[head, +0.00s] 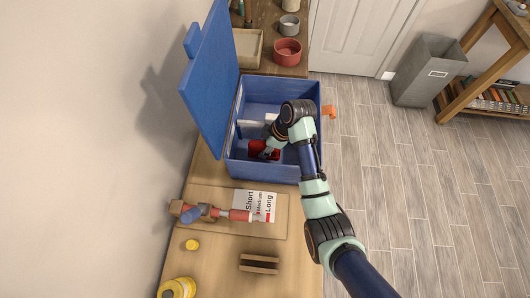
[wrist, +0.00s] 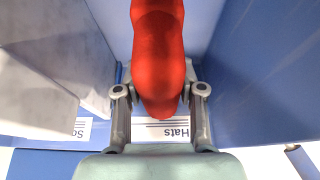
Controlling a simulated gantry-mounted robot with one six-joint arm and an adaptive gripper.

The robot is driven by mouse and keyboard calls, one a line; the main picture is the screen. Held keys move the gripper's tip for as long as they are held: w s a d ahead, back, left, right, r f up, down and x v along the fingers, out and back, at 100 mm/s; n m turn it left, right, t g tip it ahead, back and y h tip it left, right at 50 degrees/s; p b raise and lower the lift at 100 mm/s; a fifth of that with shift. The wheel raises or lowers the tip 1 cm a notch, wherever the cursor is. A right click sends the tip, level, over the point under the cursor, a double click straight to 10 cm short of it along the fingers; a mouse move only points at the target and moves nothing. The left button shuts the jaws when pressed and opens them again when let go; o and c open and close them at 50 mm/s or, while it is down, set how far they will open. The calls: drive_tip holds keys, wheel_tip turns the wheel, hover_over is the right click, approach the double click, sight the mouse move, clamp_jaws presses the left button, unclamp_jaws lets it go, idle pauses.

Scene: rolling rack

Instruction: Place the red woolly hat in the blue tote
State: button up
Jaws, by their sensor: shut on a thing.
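The blue tote (head: 310,94) stands on the wooden table with its lid (head: 209,75) raised on the left. My gripper (head: 264,149) reaches down into the tote and is shut on the red woolly hat (head: 257,147). In the wrist view the hat (wrist: 158,60) hangs between the two fingers of my gripper (wrist: 160,95). A label reading "Hats" (wrist: 172,132) shows below the hat. A white divider or item stands to its left. My arm hides part of the tote's inside, and I cannot tell whether the hat touches the floor of the tote.
A board with a "Short / Long" card (head: 256,204) and a red tool (head: 235,214) lies in front of the tote. A yellow tape roll (head: 178,288) and a dark block (head: 259,264) lie nearer. Bowls (head: 287,51) stand behind. A grey bin (head: 425,72) stands on the floor.

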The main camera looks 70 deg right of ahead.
wheel_tip(320, 180, down, 4)
drive_tip(key=shift+f, duration=0.1)
drive_tip(key=shift+f, duration=0.15)
drive_tip(key=o, duration=1.2)
drive_tip(key=v, duration=1.2)
drive_tip(key=shift+r+p, duration=0.25)
drive_tip(key=shift+p, duration=0.05)
